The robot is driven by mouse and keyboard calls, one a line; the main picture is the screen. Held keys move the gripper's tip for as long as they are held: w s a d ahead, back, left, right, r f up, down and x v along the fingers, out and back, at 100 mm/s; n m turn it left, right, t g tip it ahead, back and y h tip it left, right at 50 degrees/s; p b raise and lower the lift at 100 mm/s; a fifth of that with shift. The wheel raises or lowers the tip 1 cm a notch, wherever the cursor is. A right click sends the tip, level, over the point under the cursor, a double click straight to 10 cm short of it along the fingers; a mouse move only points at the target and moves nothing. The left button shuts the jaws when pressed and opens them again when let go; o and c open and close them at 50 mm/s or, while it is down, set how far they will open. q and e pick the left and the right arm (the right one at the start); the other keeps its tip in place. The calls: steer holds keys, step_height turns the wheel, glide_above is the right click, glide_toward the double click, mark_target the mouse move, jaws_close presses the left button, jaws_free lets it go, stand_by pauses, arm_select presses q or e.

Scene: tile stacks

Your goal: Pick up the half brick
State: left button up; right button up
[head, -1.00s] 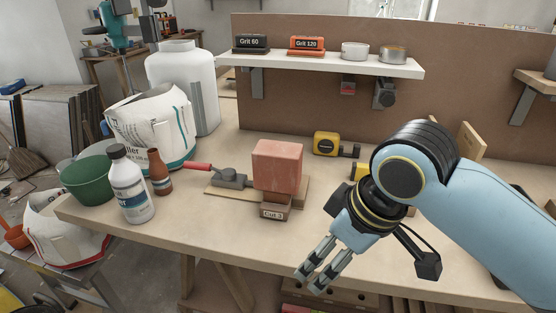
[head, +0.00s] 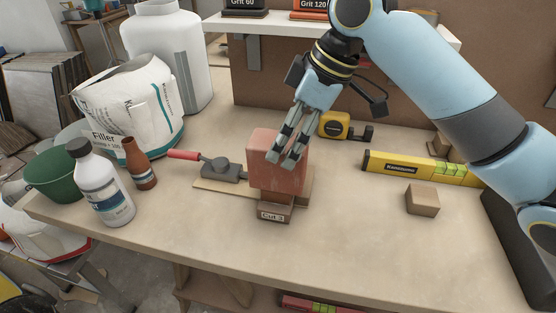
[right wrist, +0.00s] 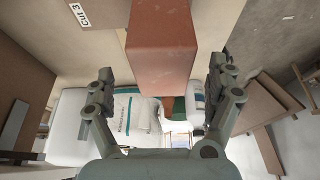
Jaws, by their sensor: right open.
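The half brick (head: 262,178) is a reddish block on top of a small brown block labelled "Cut 3" (head: 272,214), near the middle of the bench. My right gripper (head: 280,161) comes down from the upper right, and its fingertips overlap the brick's upper part in the head view. In the right wrist view the brick (right wrist: 162,35) shows between the two spread fingers (right wrist: 161,72), with a gap on each side. The right gripper is open and empty. My left gripper is not in view.
A grey tool with a red handle (head: 220,167) lies left of the brick. A white bottle (head: 101,185) and brown bottle (head: 142,165) stand farther left. A yellow tape measure (head: 335,125), spirit level (head: 400,167) and tan block (head: 422,201) are to the right. The front bench area is clear.

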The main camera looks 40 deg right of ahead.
steer(key=shift+w+f, duration=0.15)
steer(key=shift+f, duration=0.25)
steer(key=x, duration=0.4)
steer(key=shift+a+f, duration=0.2)
steer(key=shift+f, duration=0.35)
steer(key=c, duration=0.8)
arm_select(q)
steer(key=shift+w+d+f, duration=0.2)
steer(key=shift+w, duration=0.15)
arm_select(e)
steer(key=shift+r, duration=0.15)
steer(key=c, duration=0.9)
